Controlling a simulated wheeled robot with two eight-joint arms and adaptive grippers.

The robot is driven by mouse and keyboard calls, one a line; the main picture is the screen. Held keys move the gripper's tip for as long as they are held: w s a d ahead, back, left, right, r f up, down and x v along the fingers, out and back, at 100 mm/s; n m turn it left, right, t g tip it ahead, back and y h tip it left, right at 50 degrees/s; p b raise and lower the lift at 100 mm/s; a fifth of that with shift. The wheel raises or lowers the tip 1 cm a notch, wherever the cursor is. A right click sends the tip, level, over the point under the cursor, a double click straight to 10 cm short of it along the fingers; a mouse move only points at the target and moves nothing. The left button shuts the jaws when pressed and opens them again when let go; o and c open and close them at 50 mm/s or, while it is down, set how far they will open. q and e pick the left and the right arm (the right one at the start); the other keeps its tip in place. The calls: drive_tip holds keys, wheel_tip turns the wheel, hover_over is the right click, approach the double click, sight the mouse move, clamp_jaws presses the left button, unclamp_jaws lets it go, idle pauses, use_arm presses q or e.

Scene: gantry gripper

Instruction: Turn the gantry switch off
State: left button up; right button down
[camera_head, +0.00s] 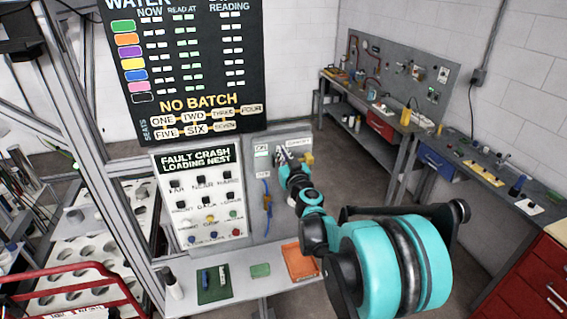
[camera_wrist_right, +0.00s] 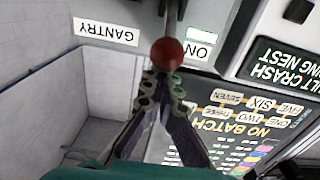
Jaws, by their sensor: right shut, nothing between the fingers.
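The gantry switch shows in the right wrist view as a dark lever with a red ball knob (camera_wrist_right: 168,53). The picture there is upside down. A white GANTRY label (camera_wrist_right: 107,32) is left of the knob and an ON label (camera_wrist_right: 200,50) is right of it. My right gripper (camera_wrist_right: 160,78) is shut and empty, its fingertips right at the knob; I cannot tell whether they touch. In the head view my right gripper (camera_head: 283,156) is at the grey panel (camera_head: 262,205), near its ON label (camera_head: 261,151). The knob is not clear there. My left gripper is not in view.
The FAULT CRASH LOADING NEST board (camera_head: 200,195) stands left of the panel, below a black status board (camera_head: 185,75). A shelf below holds a green tray (camera_head: 213,293) and an orange tray (camera_head: 299,262). Workbenches (camera_head: 385,125) stand at the right back.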

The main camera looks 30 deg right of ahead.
drive_tip(key=shift+s+f+b, duration=0.25)
drive_tip(key=shift+f+b, duration=0.8)
drive_tip(key=shift+f, duration=0.2)
drive_tip(key=f+b, duration=0.1)
drive_tip(key=w+f+b, duration=0.1)
drive_tip(key=shift+f, duration=0.35)
drive_tip(key=shift+s, duration=0.6)
drive_tip(key=v, duration=0.8)
drive_tip(key=shift+r, duration=0.3)
drive_tip(key=shift+a, duration=0.1)
